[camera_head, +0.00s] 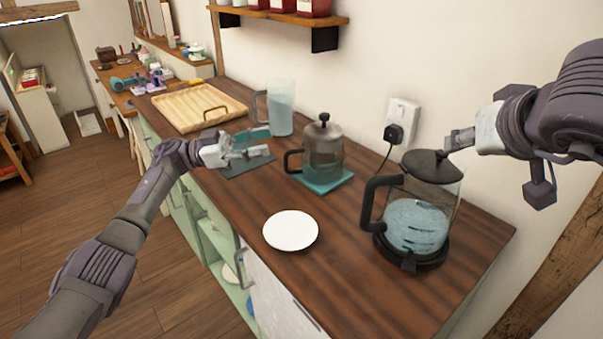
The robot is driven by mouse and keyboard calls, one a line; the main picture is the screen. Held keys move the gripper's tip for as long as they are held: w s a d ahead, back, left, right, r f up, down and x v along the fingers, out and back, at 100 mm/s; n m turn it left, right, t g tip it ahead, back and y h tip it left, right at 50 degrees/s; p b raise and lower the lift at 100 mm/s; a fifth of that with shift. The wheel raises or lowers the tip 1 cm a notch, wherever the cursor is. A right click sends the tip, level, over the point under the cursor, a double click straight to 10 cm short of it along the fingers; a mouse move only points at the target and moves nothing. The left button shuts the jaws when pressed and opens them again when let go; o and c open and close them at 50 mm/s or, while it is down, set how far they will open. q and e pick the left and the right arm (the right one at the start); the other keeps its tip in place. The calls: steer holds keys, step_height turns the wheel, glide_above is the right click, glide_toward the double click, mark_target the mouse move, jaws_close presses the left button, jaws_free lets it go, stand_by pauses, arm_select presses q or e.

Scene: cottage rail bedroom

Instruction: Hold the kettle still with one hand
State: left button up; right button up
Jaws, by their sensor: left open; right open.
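The glass kettle (416,225) stands upright on its black base (430,260) at the right of the counter. It has a black lid, a black handle on its left side, and bluish water inside. My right gripper (453,140) is open at the kettle's upper right, by the lid's edge; I cannot tell whether it touches. My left gripper (262,146) is open above a dark mat, left of the French press (323,150) and away from the kettle.
The French press stands on a teal mat (337,183). A white plate (291,230) lies left of the kettle. A clear jug (280,108) and a wooden tray (180,110) are further back. A plug (394,134) with a cord sits in the wall behind.

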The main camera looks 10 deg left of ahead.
mark_target(371, 190)
arm_select(q)
steer(key=s+d+f+m+g+y, duration=0.1)
steer(key=s+d+g, duration=0.1)
steer(key=d, duration=0.6)
steer(key=s+d+m+g+y, duration=0.1)
steer(key=s+d+g, duration=0.2)
steer(key=d, duration=0.5)
steer(key=s+d+f+g, duration=0.1)
steer(key=s+d, duration=0.3)
steer(key=d, duration=0.4)
steer(key=shift+s+f+m+g+y, duration=0.15)
steer(key=shift+f+m+g+y, duration=0.25)
steer(key=shift+g, duration=0.4)
jaws_close()
steer(key=shift+r, duration=0.1)
